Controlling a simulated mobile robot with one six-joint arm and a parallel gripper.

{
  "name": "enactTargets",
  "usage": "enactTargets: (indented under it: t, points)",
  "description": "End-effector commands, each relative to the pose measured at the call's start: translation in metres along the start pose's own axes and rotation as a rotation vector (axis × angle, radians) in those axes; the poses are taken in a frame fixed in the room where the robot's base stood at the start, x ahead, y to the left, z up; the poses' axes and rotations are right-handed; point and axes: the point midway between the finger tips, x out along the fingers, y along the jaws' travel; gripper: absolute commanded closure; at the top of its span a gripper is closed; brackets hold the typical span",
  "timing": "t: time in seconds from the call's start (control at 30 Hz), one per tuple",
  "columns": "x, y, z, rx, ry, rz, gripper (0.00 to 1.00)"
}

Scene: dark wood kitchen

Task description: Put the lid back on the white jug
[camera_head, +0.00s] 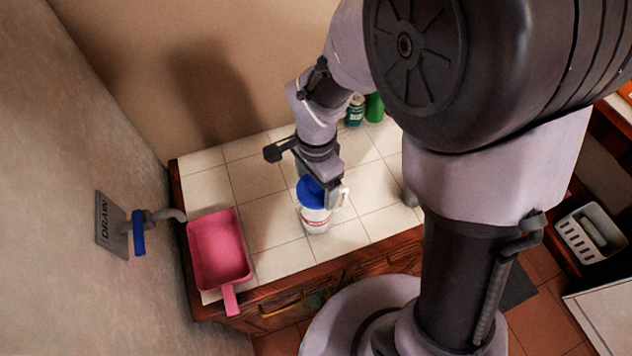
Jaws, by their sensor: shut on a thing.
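The white jug (316,221) stands upright on the white tiled counter, with a red marking on its side and its handle to the right. The blue lid (310,190) is at the top of the jug, directly under my gripper (322,190). My gripper points down and is shut on the blue lid. The fingers hide part of the lid and the jug's rim, so I cannot tell whether the lid touches the rim.
A pink dustpan (218,250) lies left of the jug. A green bottle (374,108) and a dark green jar (355,111) stand at the back. A wall pipe with a blue handle (138,232) is at left. Tiles (258,215) between dustpan and jug are clear.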

Motion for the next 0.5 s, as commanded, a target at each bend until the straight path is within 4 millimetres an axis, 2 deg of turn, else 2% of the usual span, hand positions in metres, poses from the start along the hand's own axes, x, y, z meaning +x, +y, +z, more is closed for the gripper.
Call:
enactTargets:
  t: [0.23,0.27,0.3,0.37,0.5]
  points:
    - [-0.0004,0.0,0.0,0.0,0.0,0.0,0.58]
    - [-0.0004,0.0,0.0,0.0,0.0,0.0,0.18]
    - [-0.0004,0.0,0.0,0.0,0.0,0.0,0.1]
    - [-0.0004,0.0,0.0,0.0,0.0,0.0,0.0]
    - [-0.0004,0.0,0.0,0.0,0.0,0.0,0.0]
